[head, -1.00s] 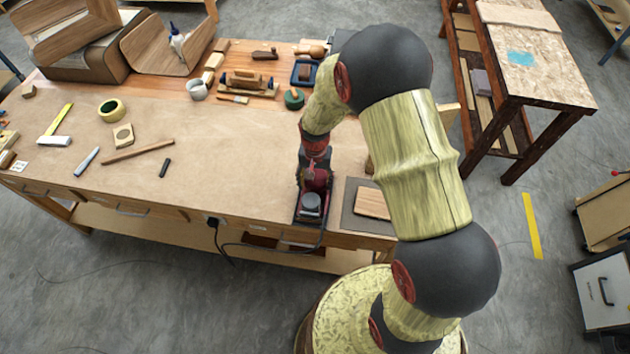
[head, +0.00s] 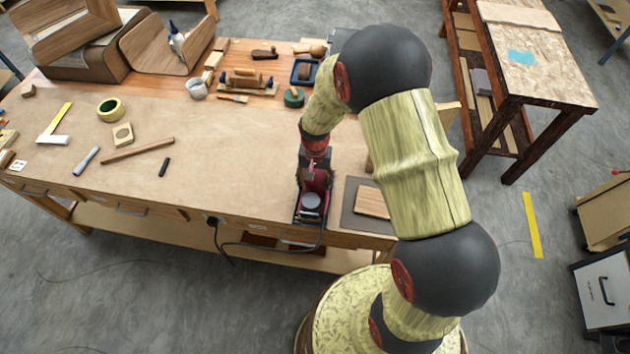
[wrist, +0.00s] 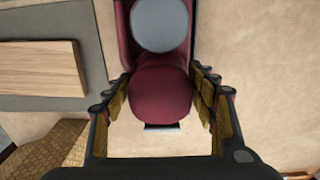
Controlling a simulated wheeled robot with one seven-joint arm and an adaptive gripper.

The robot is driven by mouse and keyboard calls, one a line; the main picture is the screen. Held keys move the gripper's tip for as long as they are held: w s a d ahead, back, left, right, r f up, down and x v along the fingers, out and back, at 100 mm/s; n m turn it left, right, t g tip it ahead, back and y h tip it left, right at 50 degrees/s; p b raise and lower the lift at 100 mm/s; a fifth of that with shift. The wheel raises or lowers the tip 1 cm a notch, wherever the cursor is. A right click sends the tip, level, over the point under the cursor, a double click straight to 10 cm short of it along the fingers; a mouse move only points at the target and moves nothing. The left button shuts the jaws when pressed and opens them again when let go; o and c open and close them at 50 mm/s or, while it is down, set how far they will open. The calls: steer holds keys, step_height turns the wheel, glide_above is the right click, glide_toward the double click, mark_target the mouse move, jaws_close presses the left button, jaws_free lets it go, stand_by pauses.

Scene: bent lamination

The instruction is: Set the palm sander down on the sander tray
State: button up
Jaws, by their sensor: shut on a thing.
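The palm sander (head: 312,203) has a dark red body and a round grey top. It is at the bench's front edge, left of a grey mat. My gripper (head: 315,176) is shut on it; in the wrist view, the fingers of my gripper (wrist: 162,98) flank the red body of the sander (wrist: 160,90). I cannot tell whether its base touches the bench. A blue-rimmed tray (head: 293,76) with a brown block in it lies at the back of the bench; I cannot tell whether it is the sander tray.
The grey mat (head: 350,215) bears a wooden board (head: 372,203) right of the sander. A cord (head: 270,247) hangs off the bench front. Hand tools and a tape roll (head: 110,109) lie to the left. The bench middle (head: 230,150) is clear.

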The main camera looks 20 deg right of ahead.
steer(key=shift+w+f+b, duration=0.1)
steer(key=shift+f+b, duration=0.4)
steer(key=shift+f, duration=0.15)
stand_by(0.6)
steer(key=o, duration=1.6)
steer(key=shift+o, duration=0.4)
steer(key=shift+s+f, duration=0.1)
steer(key=shift+s, duration=0.1)
steer(key=o, duration=0.4)
steer(key=shift+o, duration=0.2)
steer(key=shift+w, duration=0.1)
